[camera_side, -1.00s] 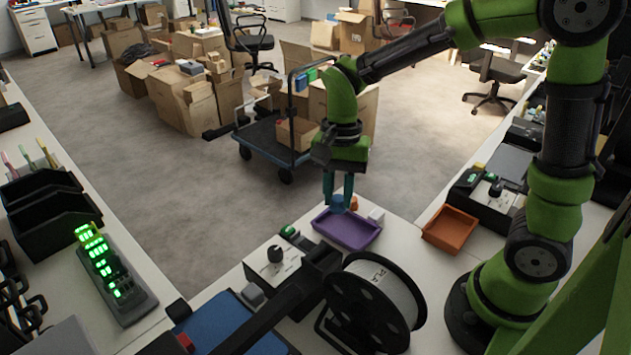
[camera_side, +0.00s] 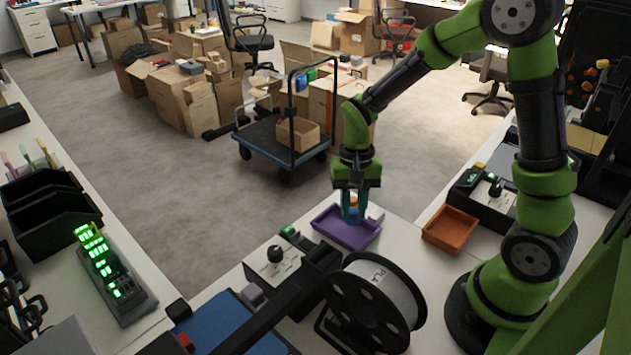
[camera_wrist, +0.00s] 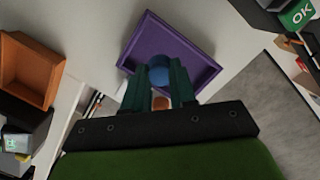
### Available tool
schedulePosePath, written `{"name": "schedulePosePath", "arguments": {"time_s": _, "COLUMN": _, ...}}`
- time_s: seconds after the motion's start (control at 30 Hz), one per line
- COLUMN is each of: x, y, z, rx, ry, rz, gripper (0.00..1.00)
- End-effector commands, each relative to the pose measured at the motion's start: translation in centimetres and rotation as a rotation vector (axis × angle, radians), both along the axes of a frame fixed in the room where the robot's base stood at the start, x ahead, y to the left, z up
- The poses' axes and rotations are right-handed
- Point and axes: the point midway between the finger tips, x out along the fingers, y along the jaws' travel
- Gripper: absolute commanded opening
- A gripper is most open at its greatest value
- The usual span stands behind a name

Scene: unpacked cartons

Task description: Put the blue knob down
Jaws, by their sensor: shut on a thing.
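The blue knob (camera_wrist: 155,72) is round and sits between the fingertips of my gripper (camera_wrist: 158,80), which is shut on it. In the side view the knob (camera_side: 350,214) shows at the lower end of my gripper (camera_side: 351,208), over the purple tray (camera_side: 331,231). In the wrist view the purple tray (camera_wrist: 151,32) lies beyond the fingertips, with the knob in front of its lower part. I cannot tell whether the knob touches the tray floor.
An orange tray (camera_side: 450,229) stands to the right of the purple one. A white block (camera_side: 376,214) lies close behind the purple tray. A black spool (camera_side: 371,302) stands in front, and a box with a dark dial (camera_side: 274,256) is at the left.

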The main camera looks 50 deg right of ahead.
Motion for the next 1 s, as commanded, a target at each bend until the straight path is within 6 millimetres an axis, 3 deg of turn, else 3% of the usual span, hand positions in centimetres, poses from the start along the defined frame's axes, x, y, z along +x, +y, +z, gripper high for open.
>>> {"name": "schedulePosePath", "arguments": {"time_s": 0.1, "x": 2.4, "y": 0.0, "z": -0.3, "rx": 0.0, "ry": 0.001, "rz": 0.0, "gripper": 0.0}}
{"name": "schedulePosePath", "arguments": {"time_s": 0.37, "x": 4.9, "y": 0.0, "z": -0.5, "rx": 0.0, "ry": 0.002, "rz": -0.001, "gripper": 0.0}}
{"name": "schedulePosePath", "arguments": {"time_s": 0.6, "x": 4.7, "y": -0.1, "z": -3.8, "rx": 0.0, "ry": 0.003, "rz": -0.002, "gripper": 0.0}}
{"name": "schedulePosePath", "arguments": {"time_s": 1.0, "x": 4.7, "y": 0.0, "z": -4.3, "rx": 0.0, "ry": 0.002, "rz": -0.002, "gripper": 0.0}}
